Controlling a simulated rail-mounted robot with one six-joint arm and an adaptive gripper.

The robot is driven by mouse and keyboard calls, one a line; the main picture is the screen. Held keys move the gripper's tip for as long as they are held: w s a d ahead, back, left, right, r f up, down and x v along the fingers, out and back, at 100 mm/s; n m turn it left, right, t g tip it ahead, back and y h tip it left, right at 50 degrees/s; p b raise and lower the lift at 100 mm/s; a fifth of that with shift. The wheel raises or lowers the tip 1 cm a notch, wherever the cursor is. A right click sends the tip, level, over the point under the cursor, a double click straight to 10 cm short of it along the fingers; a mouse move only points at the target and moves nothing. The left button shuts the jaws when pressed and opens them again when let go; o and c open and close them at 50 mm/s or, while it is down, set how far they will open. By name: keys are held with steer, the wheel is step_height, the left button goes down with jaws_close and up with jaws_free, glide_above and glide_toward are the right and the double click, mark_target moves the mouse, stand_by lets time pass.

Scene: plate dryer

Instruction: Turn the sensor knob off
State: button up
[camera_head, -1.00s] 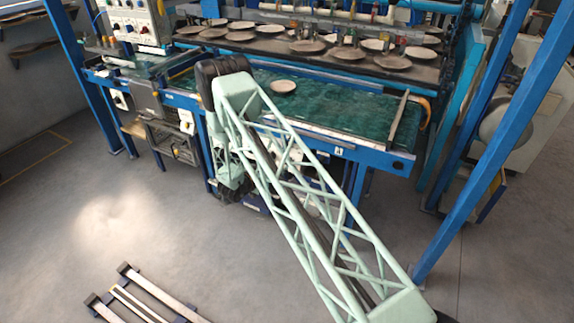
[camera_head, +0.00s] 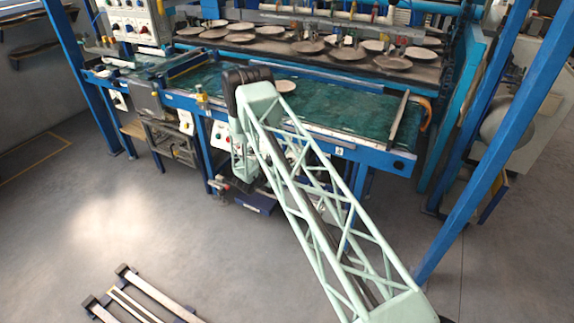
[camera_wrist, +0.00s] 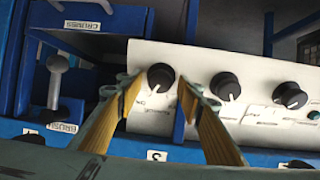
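In the wrist view, a white control panel (camera_wrist: 262,62) carries a row of three black knobs: a left knob (camera_wrist: 160,76), a middle knob (camera_wrist: 225,86) and a right knob (camera_wrist: 290,95). The print under them is too small to read, so I cannot tell which is the sensor knob. My gripper (camera_wrist: 158,92) is open, with one yellow-lined finger on each side of the left knob in the picture. I cannot tell whether either finger touches it. In the head view, the gripper is not clearly visible behind my arm.
A metal lever (camera_wrist: 56,82) stands left of the panel, below a "CRUMBS" label (camera_wrist: 82,26). A blue rail (camera_wrist: 185,150) runs below the panel. In the head view, plates lie on the dryer rack (camera_head: 440,75) and one plate (camera_head: 284,86) lies on the green bed (camera_head: 330,113).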

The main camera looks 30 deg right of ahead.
steer(key=c, duration=0.8)
steer(key=shift+n, duration=0.3)
steer(key=shift+c, duration=0.2)
steer(key=n+p, duration=0.1)
steer(key=n, duration=0.5)
steer(key=n+t+y, duration=0.1)
steer(key=n, duration=0.5)
steer(key=shift+t+p, duration=0.3)
steer(key=shift+p, duration=0.1)
steer(key=o, duration=0.8)
steer(key=shift+o, duration=0.2)
